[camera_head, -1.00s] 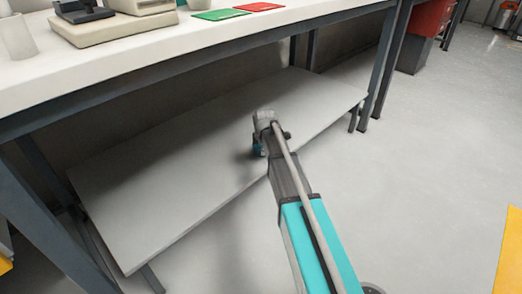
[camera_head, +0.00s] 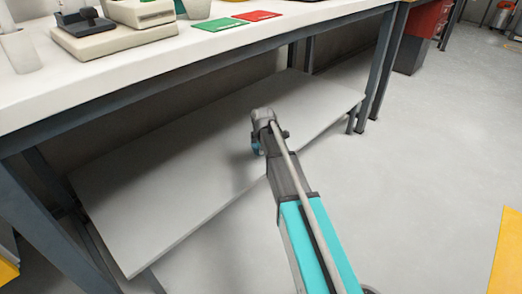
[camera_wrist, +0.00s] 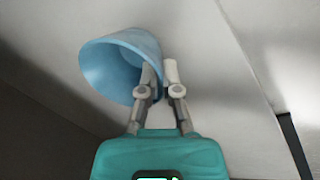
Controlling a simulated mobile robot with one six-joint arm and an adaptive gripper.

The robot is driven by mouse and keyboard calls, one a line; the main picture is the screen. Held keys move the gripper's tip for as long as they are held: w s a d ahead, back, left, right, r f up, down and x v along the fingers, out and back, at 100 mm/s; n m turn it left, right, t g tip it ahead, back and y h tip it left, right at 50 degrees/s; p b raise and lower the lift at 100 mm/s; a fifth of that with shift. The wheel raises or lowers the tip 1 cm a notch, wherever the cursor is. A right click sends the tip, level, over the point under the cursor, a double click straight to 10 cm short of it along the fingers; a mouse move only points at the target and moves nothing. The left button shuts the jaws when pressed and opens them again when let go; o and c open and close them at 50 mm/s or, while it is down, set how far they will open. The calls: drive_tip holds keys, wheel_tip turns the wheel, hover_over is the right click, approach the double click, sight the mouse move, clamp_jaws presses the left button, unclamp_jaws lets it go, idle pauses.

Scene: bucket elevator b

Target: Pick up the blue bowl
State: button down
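The blue bowl (camera_wrist: 112,62) is in the upper left of the wrist view, tilted with its open side toward the lower left. My gripper (camera_wrist: 160,72) has one finger inside the bowl and the other outside. The two fingers are close together on the bowl's wall near its rim. In the head view my gripper end (camera_head: 257,146) is over the low shelf under the table. Only a small blue patch shows there, and I cannot tell whether it is bowl or gripper.
The grey low shelf (camera_head: 160,195) looks otherwise bare. The white table top (camera_head: 100,80) above it bears a scale (camera_head: 110,35), a green card (camera_head: 220,24) and a red card (camera_head: 257,16). Dark table legs (camera_head: 385,60) flank the shelf. Open floor (camera_head: 430,170) lies to the right.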

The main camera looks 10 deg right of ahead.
drive_tip(key=s+d+r+p, duration=0.5)
drive_tip(key=s+r+p, duration=0.4)
drive_tip(key=s, duration=0.4)
drive_tip(key=shift+d+r+p, duration=0.2)
drive_tip(key=shift+r+p, duration=0.15)
drive_tip(key=shift+r, duration=0.4)
